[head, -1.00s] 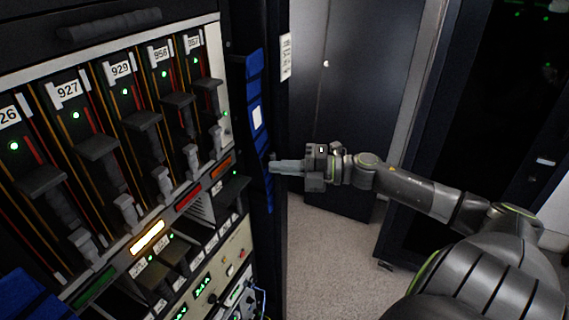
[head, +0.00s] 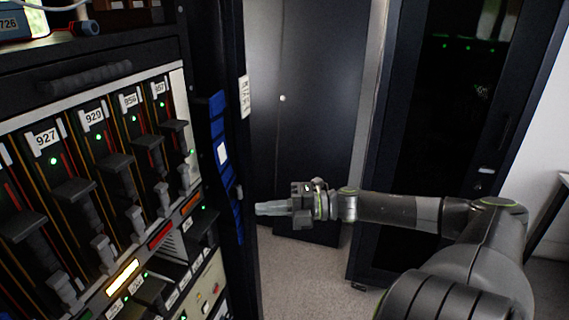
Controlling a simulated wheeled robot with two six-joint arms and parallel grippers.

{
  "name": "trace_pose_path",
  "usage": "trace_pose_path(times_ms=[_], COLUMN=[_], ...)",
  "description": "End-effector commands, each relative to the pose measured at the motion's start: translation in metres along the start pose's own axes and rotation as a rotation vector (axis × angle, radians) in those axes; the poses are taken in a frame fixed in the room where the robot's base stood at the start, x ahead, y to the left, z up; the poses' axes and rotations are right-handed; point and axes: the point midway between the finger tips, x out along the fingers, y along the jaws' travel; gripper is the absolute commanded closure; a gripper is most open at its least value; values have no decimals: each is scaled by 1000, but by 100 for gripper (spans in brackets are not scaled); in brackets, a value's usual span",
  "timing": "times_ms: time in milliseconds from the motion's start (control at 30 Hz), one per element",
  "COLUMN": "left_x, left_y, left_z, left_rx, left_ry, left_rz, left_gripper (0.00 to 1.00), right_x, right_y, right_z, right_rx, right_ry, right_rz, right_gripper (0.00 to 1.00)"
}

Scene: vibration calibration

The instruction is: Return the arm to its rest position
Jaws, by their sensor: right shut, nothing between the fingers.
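My right gripper (head: 262,209) is shut and empty. It points left, with its fingertips in front of the gap just right of the rack's edge, near the blue strip (head: 226,165). My right arm reaches in from the lower right and is stretched out to the left. My left gripper does not show in the head view.
At left stands an equipment rack (head: 183,100) with several numbered modules, black levers and green lights. A dark cabinet (head: 310,100) is behind the gripper, and a glass-door rack (head: 450,120) is at right. Bare floor (head: 300,290) shows below the arm.

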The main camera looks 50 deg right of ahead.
Motion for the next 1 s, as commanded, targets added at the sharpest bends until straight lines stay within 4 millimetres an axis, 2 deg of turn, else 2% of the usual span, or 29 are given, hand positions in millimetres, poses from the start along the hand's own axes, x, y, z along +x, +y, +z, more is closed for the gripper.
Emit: trace_pose_path(times_ms=[100, 300, 633, 733, 767, 867, 967, 1000], left_x=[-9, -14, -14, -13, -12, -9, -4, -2], left_y=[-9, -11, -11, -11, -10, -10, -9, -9], left_z=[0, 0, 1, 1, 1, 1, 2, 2], left_rx=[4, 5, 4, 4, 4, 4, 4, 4], left_ry=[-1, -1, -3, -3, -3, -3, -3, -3], left_rz=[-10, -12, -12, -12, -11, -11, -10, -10], left_gripper=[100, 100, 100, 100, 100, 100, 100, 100], right_x=[-16, -34, -38, -42, -45, -61, -88, -101], right_y=[2, 1, 0, -9, -15, -51, -110, -138], right_z=[1, 0, 0, 6, 10, 31, 52, 57], right_rx=[2, 0, -1, 18, 30, 108, 240, 303], right_ry=[-3, -2, -3, -37, -60, -191, -381, -463], right_rz=[-4, -2, 1, -4, -7, -24, -53, -67], right_gripper=[100, 100, 100, 100, 100, 100, 100, 100])
